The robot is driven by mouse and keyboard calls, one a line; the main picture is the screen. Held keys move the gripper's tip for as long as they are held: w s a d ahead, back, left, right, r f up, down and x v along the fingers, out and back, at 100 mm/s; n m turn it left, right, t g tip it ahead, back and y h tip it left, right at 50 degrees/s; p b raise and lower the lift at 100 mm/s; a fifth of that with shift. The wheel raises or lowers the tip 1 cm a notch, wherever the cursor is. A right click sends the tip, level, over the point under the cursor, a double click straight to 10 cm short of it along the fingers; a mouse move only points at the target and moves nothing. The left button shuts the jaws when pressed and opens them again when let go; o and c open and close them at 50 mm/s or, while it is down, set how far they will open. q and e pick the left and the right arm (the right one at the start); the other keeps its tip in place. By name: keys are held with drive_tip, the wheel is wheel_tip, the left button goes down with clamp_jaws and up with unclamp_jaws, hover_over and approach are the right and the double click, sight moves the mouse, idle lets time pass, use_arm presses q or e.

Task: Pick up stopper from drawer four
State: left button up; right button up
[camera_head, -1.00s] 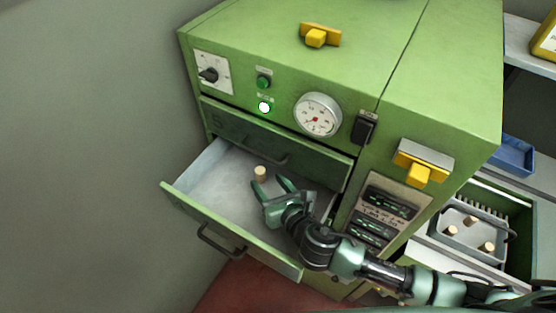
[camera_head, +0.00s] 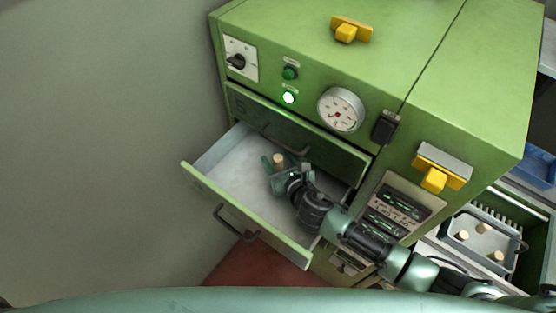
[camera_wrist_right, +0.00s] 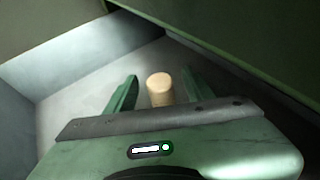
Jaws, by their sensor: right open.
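A tan cork stopper (camera_head: 279,160) stands upright in the open drawer (camera_head: 225,183) of the green cabinet. In the right wrist view the stopper (camera_wrist_right: 160,88) stands between the two fingers of my right gripper (camera_wrist_right: 155,88), with a gap on each side. My right gripper (camera_head: 280,163) is open and reaches down into the drawer around the stopper. The stopper's lower part is hidden behind the gripper body in the wrist view. My left gripper does not show.
A closed drawer front (camera_head: 300,133) sits just above the open one. A grey tray (camera_head: 468,247) with several stoppers stands at the right. The cabinet carries a gauge (camera_head: 341,110) and yellow handles (camera_head: 351,29). The drawer floor left of the gripper is bare.

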clamp_jaws()
drive_tip(key=shift+s, duration=0.1)
